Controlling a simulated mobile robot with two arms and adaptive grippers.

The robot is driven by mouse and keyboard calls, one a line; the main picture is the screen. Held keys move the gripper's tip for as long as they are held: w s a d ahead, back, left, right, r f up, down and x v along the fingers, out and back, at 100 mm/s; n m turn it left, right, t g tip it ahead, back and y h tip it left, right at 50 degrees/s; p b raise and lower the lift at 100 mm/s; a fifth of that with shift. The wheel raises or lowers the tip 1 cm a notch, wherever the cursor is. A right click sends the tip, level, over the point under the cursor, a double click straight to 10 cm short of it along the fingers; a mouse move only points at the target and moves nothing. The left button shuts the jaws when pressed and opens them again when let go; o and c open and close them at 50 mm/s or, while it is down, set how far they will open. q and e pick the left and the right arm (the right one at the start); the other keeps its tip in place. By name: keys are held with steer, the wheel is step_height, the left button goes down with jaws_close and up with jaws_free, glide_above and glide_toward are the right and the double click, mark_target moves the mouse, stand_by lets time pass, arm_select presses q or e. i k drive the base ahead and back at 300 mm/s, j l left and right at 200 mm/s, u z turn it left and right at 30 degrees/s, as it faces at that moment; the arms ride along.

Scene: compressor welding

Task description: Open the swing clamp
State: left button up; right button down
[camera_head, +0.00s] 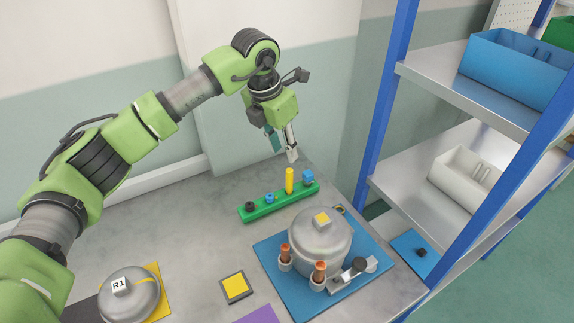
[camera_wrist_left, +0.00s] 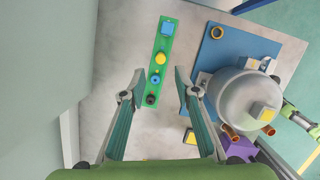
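The swing clamp (camera_head: 351,270), a grey and dark lever piece, sits at the front right of the blue plate (camera_head: 285,290), beside the silver compressor (camera_head: 318,247). Whether its arm touches the compressor is not clear. The compressor also shows in the left wrist view (camera_wrist_left: 235,97) and partly hides the clamp there. My left gripper (camera_head: 283,147) is raised above the back of the table, beyond the green rail, away from the clamp. In the left wrist view its two fingers (camera_wrist_left: 158,77) are wide apart with nothing between them. A green part at that view's right edge may belong to my right arm.
A green rail (camera_head: 264,207) with blue, yellow and black pegs lies behind the compressor. Two copper tubes (camera_head: 320,271) stand at its front. A domed part marked R1 (camera_head: 128,297) is at front left. A shelf rack (camera_head: 384,188) with bins stands on the right.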

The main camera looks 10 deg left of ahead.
mark_target(360, 264)
steer(key=k, duration=2)
